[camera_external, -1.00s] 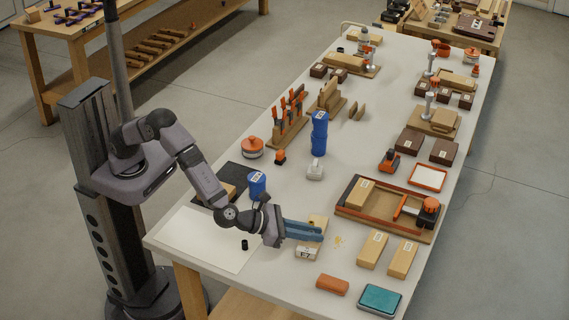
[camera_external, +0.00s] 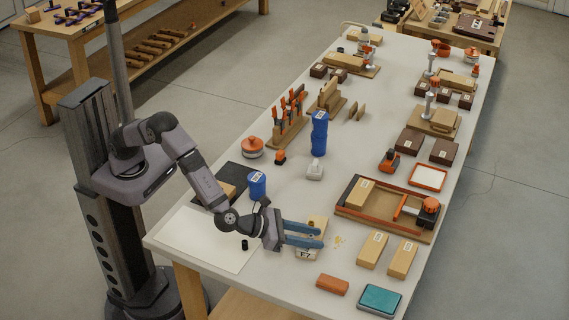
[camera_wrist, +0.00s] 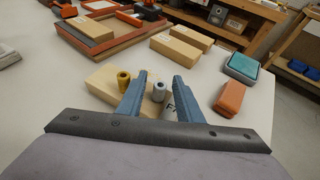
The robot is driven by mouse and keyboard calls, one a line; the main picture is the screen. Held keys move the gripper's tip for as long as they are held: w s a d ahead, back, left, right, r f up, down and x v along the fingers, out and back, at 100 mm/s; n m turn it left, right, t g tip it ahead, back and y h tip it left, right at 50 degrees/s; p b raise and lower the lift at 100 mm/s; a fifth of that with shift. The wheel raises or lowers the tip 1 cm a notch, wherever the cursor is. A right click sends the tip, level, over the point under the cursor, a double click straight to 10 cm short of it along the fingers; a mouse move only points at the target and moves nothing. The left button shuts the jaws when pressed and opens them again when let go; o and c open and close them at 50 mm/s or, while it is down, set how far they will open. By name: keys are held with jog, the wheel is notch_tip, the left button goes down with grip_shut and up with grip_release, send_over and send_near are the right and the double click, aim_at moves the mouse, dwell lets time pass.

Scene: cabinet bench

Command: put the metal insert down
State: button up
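My gripper (camera_wrist: 160,78) is open, its two blue fingers spread. It also shows in the external view (camera_external: 321,236), low over the front of the bench. A silver metal insert (camera_wrist: 159,91) stands upright between the fingers, with a visible gap on each side. It appears to rest on a light wooden block (camera_wrist: 103,82); its lower end is hard to make out. A brass-coloured insert (camera_wrist: 124,80) stands on the block just left of the left finger. The block's label is partly hidden by the right finger. In the external view the fingers cover much of the block.
An orange block (camera_external: 332,284) and a teal-topped box (camera_external: 380,299) lie near the front edge. Two labelled wooden blocks (camera_external: 372,250) lie to the right, below an orange-rimmed tray (camera_external: 352,208). A blue cup (camera_external: 257,185) stands behind my wrist.

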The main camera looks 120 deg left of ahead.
jog(key=shift+r, duration=0.1)
jog(key=shift+r+p, duration=0.15)
jog(key=shift+p, duration=0.15)
jog(key=b+v, duration=0.2)
jog(key=v, duration=1)
